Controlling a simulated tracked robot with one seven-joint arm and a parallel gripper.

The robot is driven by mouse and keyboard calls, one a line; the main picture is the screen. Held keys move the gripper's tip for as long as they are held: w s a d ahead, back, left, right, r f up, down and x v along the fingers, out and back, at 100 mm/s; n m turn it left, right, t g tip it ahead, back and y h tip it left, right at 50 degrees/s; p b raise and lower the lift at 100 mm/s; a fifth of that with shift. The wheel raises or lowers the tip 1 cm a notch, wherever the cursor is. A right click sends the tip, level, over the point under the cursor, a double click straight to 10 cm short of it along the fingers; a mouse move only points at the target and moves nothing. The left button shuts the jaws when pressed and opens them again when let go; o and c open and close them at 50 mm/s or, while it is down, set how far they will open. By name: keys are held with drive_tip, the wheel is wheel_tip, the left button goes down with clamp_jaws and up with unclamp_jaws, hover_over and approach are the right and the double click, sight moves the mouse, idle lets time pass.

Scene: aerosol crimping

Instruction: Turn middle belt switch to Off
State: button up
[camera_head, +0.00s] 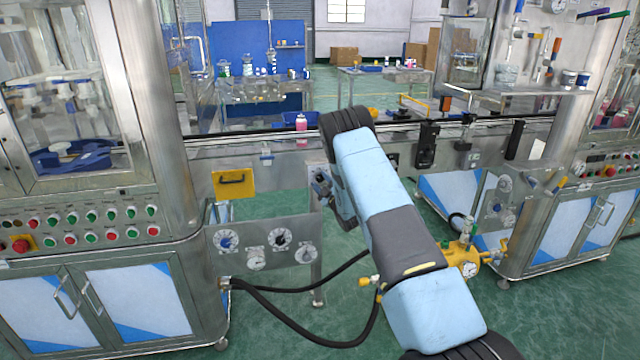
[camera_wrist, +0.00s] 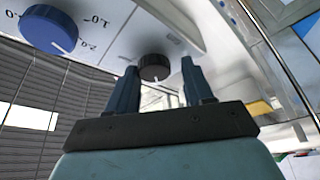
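My gripper (camera_head: 322,187) is at the front face of the conveyor, with its fingertips largely hidden by my arm in the head view. In the wrist view my gripper (camera_wrist: 159,65) is open, with a dark finger on each side. A black round knob (camera_wrist: 154,68) shows between the fingertips, with a visible gap on both sides. I cannot tell its setting or its exact distance from the fingers. A larger blue knob (camera_wrist: 48,30) with a white pointer and printed numbers is at the upper left. No label there clearly names the middle belt switch.
A steel panel below the conveyor carries a blue dial (camera_head: 225,241) and a black dial (camera_head: 280,239). A yellow handled plate (camera_head: 233,183) is left of my gripper. A pink bottle (camera_head: 301,122) stands on the belt. A yellow valve assembly (camera_head: 466,262) is at the right.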

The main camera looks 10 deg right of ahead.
drive_tip(key=shift+o, duration=0.8)
drive_tip(key=shift+d, duration=0.15)
drive_tip(key=shift+s+d, duration=0.1)
drive_tip(key=v, duration=1.3)
drive_tip(key=shift+s, duration=0.25)
drive_tip(key=shift+f, duration=0.1)
